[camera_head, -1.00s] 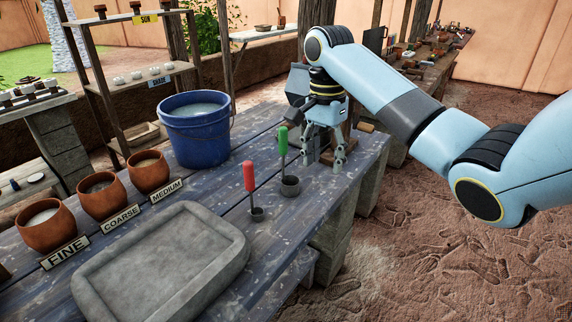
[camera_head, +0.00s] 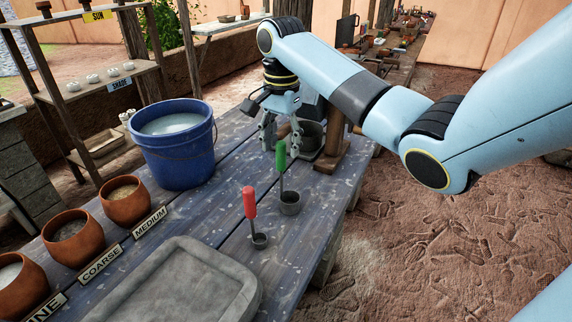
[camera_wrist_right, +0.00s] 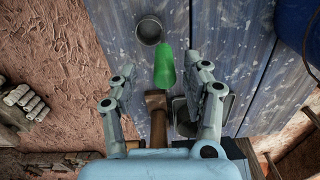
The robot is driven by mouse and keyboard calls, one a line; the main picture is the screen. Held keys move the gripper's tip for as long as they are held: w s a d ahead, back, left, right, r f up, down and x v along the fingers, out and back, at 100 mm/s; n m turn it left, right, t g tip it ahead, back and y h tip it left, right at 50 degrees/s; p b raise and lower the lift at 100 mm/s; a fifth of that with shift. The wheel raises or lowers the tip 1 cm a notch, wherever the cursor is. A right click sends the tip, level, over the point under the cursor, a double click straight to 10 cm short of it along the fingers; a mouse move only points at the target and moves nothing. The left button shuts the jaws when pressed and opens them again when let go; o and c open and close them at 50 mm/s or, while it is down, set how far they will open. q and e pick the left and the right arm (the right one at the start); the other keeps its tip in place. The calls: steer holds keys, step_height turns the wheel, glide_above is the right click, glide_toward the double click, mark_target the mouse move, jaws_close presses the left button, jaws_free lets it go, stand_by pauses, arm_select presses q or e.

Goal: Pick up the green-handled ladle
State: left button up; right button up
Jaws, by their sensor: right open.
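The green-handled ladle (camera_head: 281,156) stands upright on the blue-grey table, its green handle up and its small grey cup (camera_head: 290,203) at the bottom. My right gripper (camera_head: 283,146) is open and empty, just behind the top of the green handle in the head view. In the right wrist view, the green handle (camera_wrist_right: 165,70) lies ahead of the gap between the open fingers (camera_wrist_right: 163,95), nearer the right finger, with no clear contact. The cup (camera_wrist_right: 149,31) shows beyond it. My left gripper is out of view.
A red-handled ladle (camera_head: 249,203) stands close to the front left. A blue bucket (camera_head: 180,165), terracotta pots (camera_head: 126,203) and a stone tray (camera_head: 170,290) occupy the left side. A wooden stand (camera_head: 335,150) is just right of the gripper. The table's right edge is near.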

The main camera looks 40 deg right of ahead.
mark_target(281, 168)
steer(key=shift+w+f, duration=0.1)
steer(key=shift+f, duration=0.3)
steer(key=f, duration=0.4)
steer(key=shift+w+f, duration=0.2)
steer(key=shift+f, duration=0.2)
steer(key=c, duration=0.4)
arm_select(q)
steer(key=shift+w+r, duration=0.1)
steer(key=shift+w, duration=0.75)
arm_select(e)
jaws_close()
